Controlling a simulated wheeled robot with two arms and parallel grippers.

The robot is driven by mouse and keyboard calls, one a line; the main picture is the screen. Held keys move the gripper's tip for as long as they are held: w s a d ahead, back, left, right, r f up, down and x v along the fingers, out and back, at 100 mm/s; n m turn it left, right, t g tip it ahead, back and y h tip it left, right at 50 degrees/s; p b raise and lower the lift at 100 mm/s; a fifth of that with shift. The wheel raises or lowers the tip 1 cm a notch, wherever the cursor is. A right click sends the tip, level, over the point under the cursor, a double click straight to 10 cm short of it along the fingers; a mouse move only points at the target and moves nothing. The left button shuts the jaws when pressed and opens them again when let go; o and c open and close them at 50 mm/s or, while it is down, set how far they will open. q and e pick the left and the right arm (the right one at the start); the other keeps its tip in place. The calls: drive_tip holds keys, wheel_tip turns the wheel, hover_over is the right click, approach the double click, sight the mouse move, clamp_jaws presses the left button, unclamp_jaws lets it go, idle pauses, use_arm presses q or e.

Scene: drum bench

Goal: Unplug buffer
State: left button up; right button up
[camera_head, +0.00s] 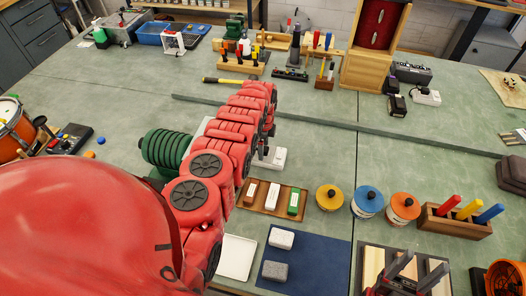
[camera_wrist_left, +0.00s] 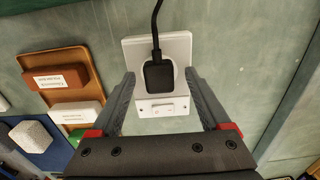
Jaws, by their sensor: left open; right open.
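In the left wrist view a black plug (camera_wrist_left: 158,76) with a black cord sits in a white socket unit (camera_wrist_left: 176,47) that has a small switch at its near end. My left gripper (camera_wrist_left: 158,82) is open, its two grey fingers on either side of the plug with gaps between; nothing is held. In the head view part of the white socket unit (camera_head: 275,159) shows beside the end of my red left arm, which hides the plug. My right gripper (camera_head: 418,266) is open and empty at the bottom right, over a wooden rack.
A wooden tray (camera_head: 244,206) with labelled blocks lies close to the socket. Yellow, blue and orange lidded pots (camera_head: 367,202) stand to its right. A long bar (camera_head: 340,122) crosses the bench behind.

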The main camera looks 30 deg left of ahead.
idle(0.9)
use_arm(q)
clamp_jaws()
drive_tip(key=shift+r, duration=0.1)
idle(0.4)
drive_tip(key=shift+r+p, duration=1)
drive_tip(key=shift+p, duration=0.05)
drive_tip(key=shift+r+p, duration=1.4)
drive_tip(key=shift+r, duration=0.5)
unclamp_jaws()
